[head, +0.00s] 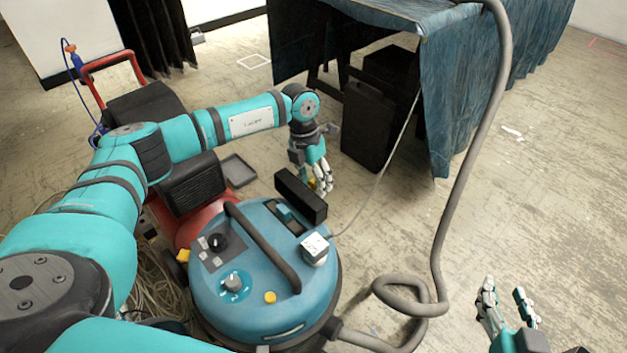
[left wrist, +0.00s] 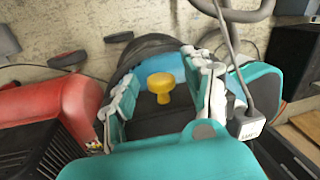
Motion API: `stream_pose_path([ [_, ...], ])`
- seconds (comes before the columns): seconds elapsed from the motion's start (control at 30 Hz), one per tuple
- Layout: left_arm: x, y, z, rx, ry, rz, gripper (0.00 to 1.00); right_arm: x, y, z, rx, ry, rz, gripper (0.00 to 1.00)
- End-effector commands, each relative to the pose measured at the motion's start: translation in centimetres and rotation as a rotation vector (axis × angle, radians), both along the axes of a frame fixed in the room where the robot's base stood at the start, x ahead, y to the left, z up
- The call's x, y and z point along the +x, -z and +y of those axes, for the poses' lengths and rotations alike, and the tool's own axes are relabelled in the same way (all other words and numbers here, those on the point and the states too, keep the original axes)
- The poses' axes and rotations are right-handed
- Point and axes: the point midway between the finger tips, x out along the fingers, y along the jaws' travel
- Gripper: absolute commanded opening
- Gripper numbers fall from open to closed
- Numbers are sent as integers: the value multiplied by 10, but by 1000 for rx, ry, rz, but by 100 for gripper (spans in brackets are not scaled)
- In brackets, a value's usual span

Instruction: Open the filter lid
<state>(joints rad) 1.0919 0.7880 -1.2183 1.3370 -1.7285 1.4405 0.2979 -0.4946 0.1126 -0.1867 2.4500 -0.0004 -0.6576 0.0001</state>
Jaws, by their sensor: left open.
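The blue vacuum cleaner (head: 265,270) stands on the floor in front of me. A black rectangular block (head: 300,195), which looks like the filter lid, is at its far side. A yellow knob (left wrist: 161,84) shows on a dark surface in the left wrist view. My left gripper (head: 321,183) is beyond the block in the head view. In the left wrist view its fingers (left wrist: 162,92) are apart, with the knob between them; I cannot tell whether they touch it. My right gripper (head: 505,303) is open and empty over the floor at lower right.
A grey hose (head: 470,165) rises on the right and coils beside the vacuum. A white plug box (head: 314,248) with a cable sits on the vacuum. A red machine (head: 185,222) stands left. A table with blue cloth (head: 460,90) stands behind.

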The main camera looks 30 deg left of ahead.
Motion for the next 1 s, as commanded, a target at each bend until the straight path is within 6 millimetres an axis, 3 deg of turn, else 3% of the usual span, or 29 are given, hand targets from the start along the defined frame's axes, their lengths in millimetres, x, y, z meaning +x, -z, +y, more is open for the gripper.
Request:
stream_pose_path([
  [0.27, 1, -15, 3, 0, 0, -1, 51, 0, -1, 0, 1, -1, -2, 40],
  [0.7, 4, -100, 17, 0, -1, -3, 51, 0, 0, 0, 0, -1, -1, 40],
  [1.0, 4, -119, 20, 0, 0, 0, 51, 0, 0, 0, 0, 0, -1, 40],
])
